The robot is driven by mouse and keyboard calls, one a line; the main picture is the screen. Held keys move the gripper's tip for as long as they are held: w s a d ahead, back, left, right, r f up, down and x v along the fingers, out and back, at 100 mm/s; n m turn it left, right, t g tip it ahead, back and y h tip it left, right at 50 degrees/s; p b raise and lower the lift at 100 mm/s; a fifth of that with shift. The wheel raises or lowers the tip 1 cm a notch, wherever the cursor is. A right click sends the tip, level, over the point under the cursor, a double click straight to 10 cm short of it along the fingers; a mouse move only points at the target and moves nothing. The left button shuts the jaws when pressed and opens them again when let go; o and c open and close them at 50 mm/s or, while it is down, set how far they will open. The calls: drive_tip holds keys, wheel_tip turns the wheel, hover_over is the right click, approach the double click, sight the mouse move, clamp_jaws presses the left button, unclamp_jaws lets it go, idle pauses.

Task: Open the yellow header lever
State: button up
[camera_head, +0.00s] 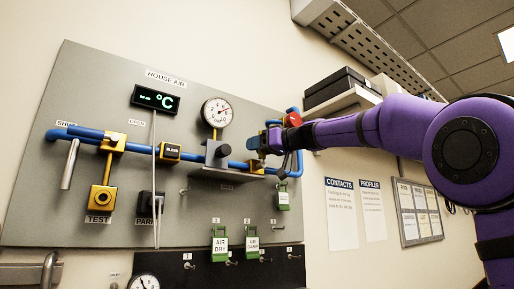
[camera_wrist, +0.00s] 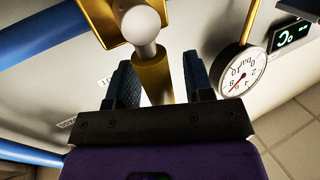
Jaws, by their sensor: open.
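In the wrist view a yellow lever (camera_wrist: 154,78) stands between the two dark fingers of my gripper (camera_wrist: 160,76). A pale round knob (camera_wrist: 140,24) shows in front of a yellow valve body (camera_wrist: 103,18) at the top. The fingers are apart, with a visible gap to the lever on the right side. Whether the left finger touches it I cannot tell. In the head view my gripper (camera_head: 263,140) is at the blue pipe's right end, by a yellow fitting (camera_head: 256,166). The gripper hides most of the lever there.
A grey block (camera_head: 217,153) sits on the blue pipe. A red-topped part (camera_head: 293,119) and a green tag (camera_head: 283,197) are close by.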

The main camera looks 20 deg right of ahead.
drive_tip(key=shift+w+a, duration=0.15)
drive_tip(key=shift+a, duration=0.05)
clamp_jaws()
idle(0.3)
drive_tip(key=shift+s+a+f+n+g+h, duration=0.25)
drive_tip(key=shift+a+f+n+h, duration=0.8)
drive_tip(key=shift+n, duration=1.2)
drive_tip(key=shift+s+a+f+n+g+h, duration=0.1)
drive_tip(key=shift+s+a+f+n+h, duration=0.4)
drive_tip(key=shift+f+n+h, duration=1.3)
drive_tip(key=shift+s+a+f+n+g+h, duration=0.15)
drive_tip(key=shift+a+f+n+h, duration=0.6)
drive_tip(key=shift+n, duration=2)
drive_tip(key=shift+w+a+r, duration=0.1)
drive_tip(key=shift+a+r, duration=0.05)
drive_tip(key=shift+a, duration=0.1)
